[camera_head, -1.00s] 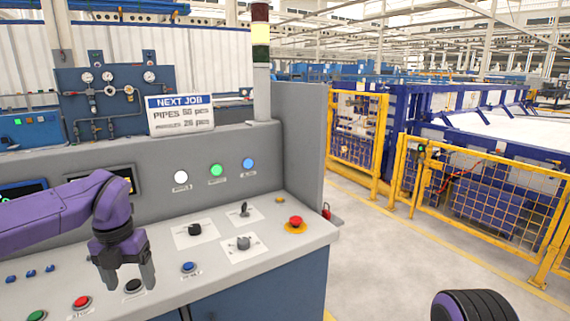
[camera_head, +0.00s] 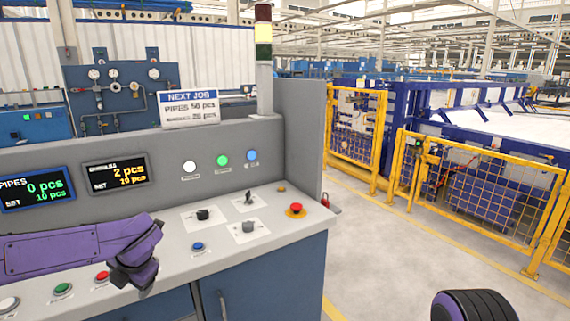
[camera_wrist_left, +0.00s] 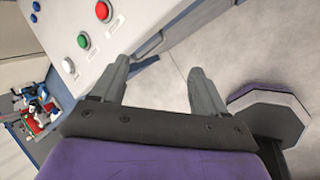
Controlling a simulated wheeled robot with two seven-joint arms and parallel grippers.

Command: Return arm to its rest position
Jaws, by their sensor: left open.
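My left arm (camera_head: 70,250) comes in from the left, low over the front part of the grey control panel (camera_head: 270,225). My left gripper (camera_head: 134,287) hangs near the panel's front edge, beside the red button (camera_head: 102,276). In the left wrist view the two grey fingers (camera_wrist_left: 160,68) stand apart with nothing between them. The panel edge and the grey floor show beyond them. My right gripper is not in view.
The panel carries a green button (camera_head: 63,289), a blue button (camera_head: 198,247), knobs and a red emergency button (camera_head: 295,209). Displays (camera_head: 116,172) are on its upright face. Yellow fencing (camera_head: 480,190) stands at the right. Floor (camera_head: 385,270) between is clear.

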